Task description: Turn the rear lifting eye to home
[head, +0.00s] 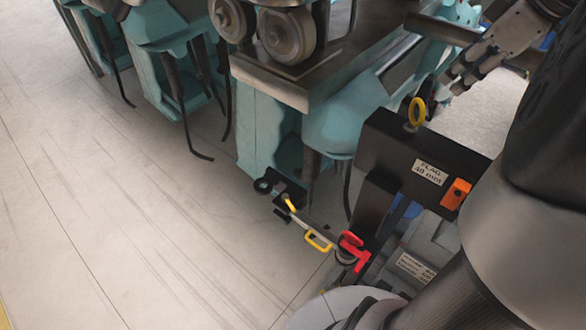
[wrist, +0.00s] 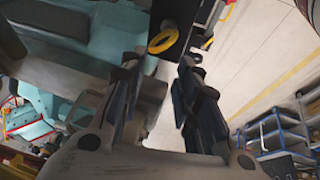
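A yellow ring-shaped lifting eye (head: 417,112) stands upright on top of a black block (head: 385,143) with a white label. I cannot tell from the frames whether it is the rear one. It also shows in the wrist view as a yellow ring (wrist: 163,42) on a dark block, beyond the fingertips. My gripper (head: 452,84) is above and to the right of the eye in the head view, apart from it. In the wrist view my gripper (wrist: 157,75) has its two fingers spread with nothing between them.
A teal coaster car (head: 345,115) with grey wheels (head: 287,35) stands beside the block. An orange part (head: 455,194) is on the block's side. Below are a yellow handle (head: 318,242) and a red clamp (head: 354,250). Open floor lies left; blue-edged shelves (wrist: 275,130) stand right in the wrist view.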

